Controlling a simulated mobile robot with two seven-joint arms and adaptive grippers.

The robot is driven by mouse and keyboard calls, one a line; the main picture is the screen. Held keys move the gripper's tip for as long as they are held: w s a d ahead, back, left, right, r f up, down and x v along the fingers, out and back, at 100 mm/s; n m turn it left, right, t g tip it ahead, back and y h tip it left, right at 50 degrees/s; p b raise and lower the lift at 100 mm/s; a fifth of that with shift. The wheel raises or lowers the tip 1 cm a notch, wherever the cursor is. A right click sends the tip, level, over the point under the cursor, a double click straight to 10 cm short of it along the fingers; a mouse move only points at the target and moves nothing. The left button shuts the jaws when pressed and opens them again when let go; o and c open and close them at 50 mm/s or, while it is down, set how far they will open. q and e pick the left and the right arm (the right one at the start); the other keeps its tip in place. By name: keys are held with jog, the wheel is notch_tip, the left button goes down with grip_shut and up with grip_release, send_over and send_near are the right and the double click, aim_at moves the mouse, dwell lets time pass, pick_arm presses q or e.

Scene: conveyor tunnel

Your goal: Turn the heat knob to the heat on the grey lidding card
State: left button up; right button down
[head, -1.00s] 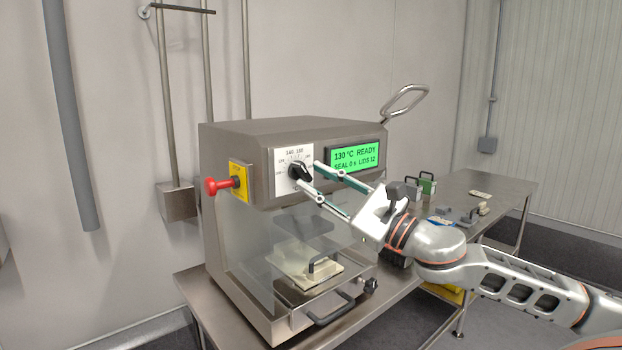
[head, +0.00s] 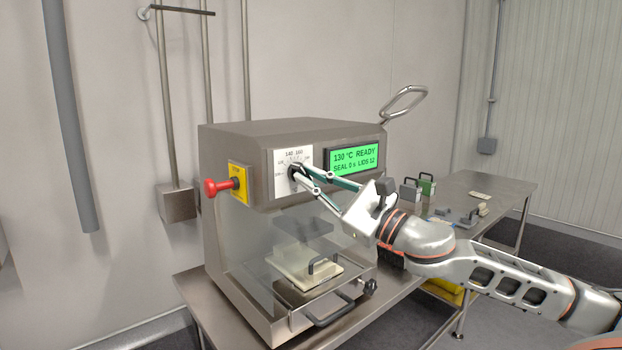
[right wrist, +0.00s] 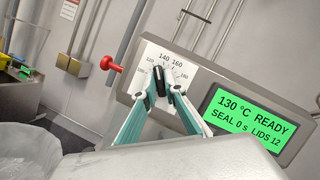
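The heat knob (right wrist: 159,78) is black, on a white dial plate (head: 281,159) on the sealing machine's front. The dial scale, with 140 and 160 readable, also shows in the right wrist view (right wrist: 181,66). My right gripper (head: 296,171) is at the knob, its fingertips closed in on either side of it; it also shows in the right wrist view (right wrist: 164,90). The fingers partly hide the knob, so I cannot read its setting. The green display (head: 354,159) reads 130 °C READY, SEAL 0 s, LIDS 12. I cannot make out the grey lidding card. My left gripper is not in view.
Below are a clear guard and a front handle (head: 330,312). A steel table (head: 510,188) behind on the right holds several small items.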

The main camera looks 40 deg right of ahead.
jog(key=shift+m, duration=0.4)
jog(key=m+t+h+p, duration=0.1)
jog(key=m, duration=0.1)
jog(key=shift+r+m+p, duration=0.15)
jog(key=shift+m+p, duration=0.15)
jog(key=shift+p, duration=0.05)
jog(key=m+h+p, duration=0.1)
jog(key=m, duration=0.1)
jog(key=m+h+p, duration=0.1)
jog(key=m, duration=0.2)
jog(key=shift+a+t+h+p, duration=0.1)
jog(key=shift+t+h+p, duration=0.2)
jog(key=shift+h, duration=0.1)
jog(key=shift+m+h+p, duration=0.4)
jog(key=shift+m+p, duration=0.05)
jog(key=shift+m, duration=0.45)
jog(key=shift+f, duration=0.2)
jog(key=c, duration=2.1)
grip_release()
jog(key=shift+s, duration=0.1)
